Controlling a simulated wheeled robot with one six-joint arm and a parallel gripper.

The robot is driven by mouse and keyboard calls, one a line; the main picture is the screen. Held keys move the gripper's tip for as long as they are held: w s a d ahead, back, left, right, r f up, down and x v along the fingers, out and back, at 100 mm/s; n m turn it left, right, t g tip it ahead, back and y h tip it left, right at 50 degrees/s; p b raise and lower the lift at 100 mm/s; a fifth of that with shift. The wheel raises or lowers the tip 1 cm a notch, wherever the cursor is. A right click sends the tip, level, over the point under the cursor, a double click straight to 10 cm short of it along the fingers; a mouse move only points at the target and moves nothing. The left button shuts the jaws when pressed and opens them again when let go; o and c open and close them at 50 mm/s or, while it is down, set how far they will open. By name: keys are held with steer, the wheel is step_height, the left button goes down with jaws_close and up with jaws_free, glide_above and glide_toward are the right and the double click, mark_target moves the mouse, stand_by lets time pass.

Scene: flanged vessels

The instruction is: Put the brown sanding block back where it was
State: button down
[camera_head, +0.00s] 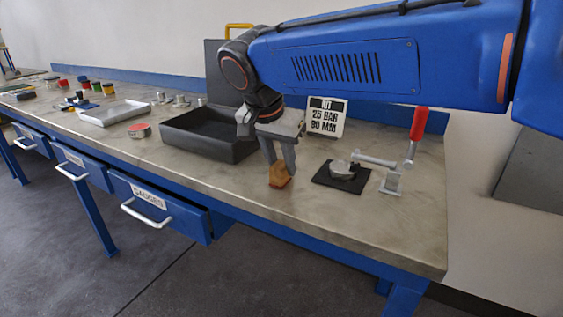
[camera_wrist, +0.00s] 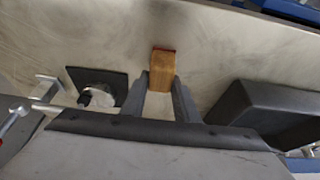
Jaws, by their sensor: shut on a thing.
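The brown sanding block (camera_head: 281,176) is between the fingertips of my gripper (camera_head: 279,162), over the bench top between the dark tray and the clamp. It also shows in the wrist view (camera_wrist: 162,72), beyond the fingers, with a reddish far edge. My gripper (camera_wrist: 160,85) is shut on the block and points downward. The block is at or just above the bench surface; I cannot tell whether it touches. No marked place for the block can be made out.
A black open tray (camera_head: 208,150) stands left of my gripper. To the right, a toggle clamp with a red handle (camera_head: 418,123) stands by a black pad (camera_head: 325,180) with a round metal part (camera_head: 342,169). A sign (camera_head: 327,117) stands behind. The bench front edge is clear.

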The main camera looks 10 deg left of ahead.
steer(key=shift+f, duration=0.15)
steer(key=c, duration=1.4)
jaws_free()
steer(key=v, duration=1.2)
